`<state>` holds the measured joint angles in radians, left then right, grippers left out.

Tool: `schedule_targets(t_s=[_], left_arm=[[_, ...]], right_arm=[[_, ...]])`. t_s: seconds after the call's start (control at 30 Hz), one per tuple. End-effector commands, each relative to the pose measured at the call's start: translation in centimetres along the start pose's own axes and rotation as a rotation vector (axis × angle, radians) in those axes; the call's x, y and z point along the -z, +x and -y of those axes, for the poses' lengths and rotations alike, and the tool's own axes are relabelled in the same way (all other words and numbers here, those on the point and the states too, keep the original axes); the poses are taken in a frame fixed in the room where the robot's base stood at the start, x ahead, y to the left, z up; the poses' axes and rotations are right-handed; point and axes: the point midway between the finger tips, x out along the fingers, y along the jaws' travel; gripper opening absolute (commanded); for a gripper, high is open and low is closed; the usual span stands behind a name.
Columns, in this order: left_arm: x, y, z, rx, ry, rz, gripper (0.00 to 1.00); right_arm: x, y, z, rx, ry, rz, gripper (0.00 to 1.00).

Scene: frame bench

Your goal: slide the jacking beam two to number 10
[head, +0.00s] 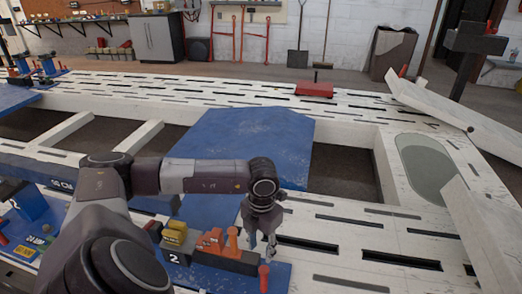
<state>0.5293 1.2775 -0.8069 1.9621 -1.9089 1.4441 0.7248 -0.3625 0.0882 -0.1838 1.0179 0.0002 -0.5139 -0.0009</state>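The dark beam marked with a white "2" (188,256) lies on a blue plate at the front edge of the bench. It carries a yellow block (175,235) and an orange clamp-like piece (213,241). My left gripper (261,248) points down just right of the orange piece, its fingers apart with nothing seen between them. A red-topped pin (264,272) stands just below the fingertips; contact cannot be told. White lettering that seems to read "10 CM" (62,184) is on a blue edge at the left. My arm hides part of the bench. My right gripper is out of view.
The white slotted bench (375,222) has dark openings (343,172) and a raised blue platform (245,135). White sloping pieces (455,112) stand at the right. A red block (314,89) sits on the far rail. Blue fixtures (32,202) crowd the left front.

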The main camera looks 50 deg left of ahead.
Motion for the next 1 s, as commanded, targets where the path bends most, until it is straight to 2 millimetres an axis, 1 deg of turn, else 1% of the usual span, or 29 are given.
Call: schedule_targets(t_s=[0.03,0.23,0.67,1.0], left_arm=[[-0.01,-0.27,-0.01,0.0,0.0,0.0,0.36],[0.0,-0.53,-0.01,0.0,0.0,0.0,0.36],[0.01,-0.42,-0.01,0.0,0.0,0.0,0.36],[0.01,-0.5,-0.02,0.0,0.0,0.0,0.36]], right_arm=[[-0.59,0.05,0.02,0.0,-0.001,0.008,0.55],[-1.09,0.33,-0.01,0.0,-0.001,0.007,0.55],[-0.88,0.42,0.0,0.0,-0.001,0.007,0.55],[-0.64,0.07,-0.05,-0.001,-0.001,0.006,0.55]])
